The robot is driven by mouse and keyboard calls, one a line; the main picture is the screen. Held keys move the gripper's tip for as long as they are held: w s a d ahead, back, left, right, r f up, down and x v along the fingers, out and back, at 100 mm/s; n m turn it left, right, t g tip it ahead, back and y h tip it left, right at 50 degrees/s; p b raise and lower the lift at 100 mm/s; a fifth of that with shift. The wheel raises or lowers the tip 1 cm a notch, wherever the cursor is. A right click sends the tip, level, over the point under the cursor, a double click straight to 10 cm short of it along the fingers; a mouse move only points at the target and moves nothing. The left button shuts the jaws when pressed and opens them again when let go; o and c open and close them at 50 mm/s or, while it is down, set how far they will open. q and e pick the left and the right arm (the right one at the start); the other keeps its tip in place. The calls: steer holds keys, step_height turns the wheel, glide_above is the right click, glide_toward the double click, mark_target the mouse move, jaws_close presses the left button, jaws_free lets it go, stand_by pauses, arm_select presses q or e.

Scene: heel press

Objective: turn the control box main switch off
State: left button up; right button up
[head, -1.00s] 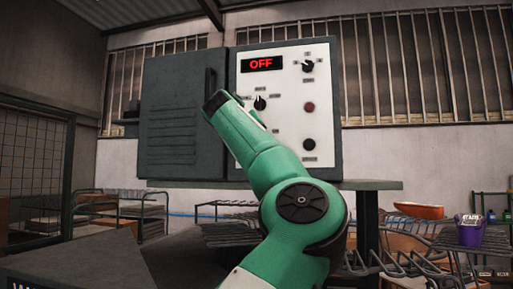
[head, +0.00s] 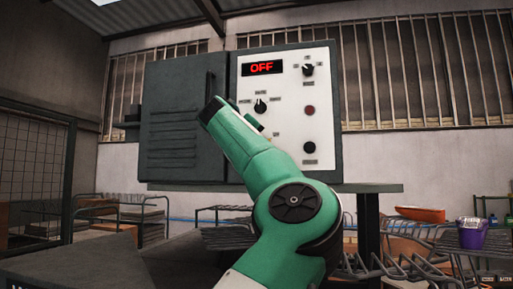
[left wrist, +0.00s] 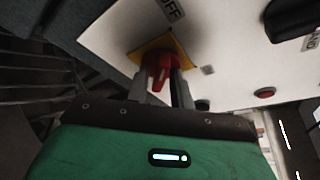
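The control box (head: 186,150) stands on a shelf, with a grey door at left and a white panel at right. Its red display (head: 262,68) reads OFF. My green left arm covers the panel's lower left in the head view, and the gripper itself is hidden there. In the left wrist view the red main switch handle (left wrist: 160,68) sits on a yellow plate (left wrist: 176,50), with an OFF label (left wrist: 171,9) beyond it. The fingers of my left gripper (left wrist: 160,88) straddle the handle closely; whether they press on it is unclear. My right gripper is out of view.
The panel also carries a selector knob (head: 260,106), an upper knob (head: 308,69), a red button (head: 309,110) and a black button (head: 309,147). Wire racks, an orange bowl (head: 420,214) and a purple bucket (head: 471,236) stand at lower right.

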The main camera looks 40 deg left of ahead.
arm_select(q)
steer(key=shift+o, duration=0.6)
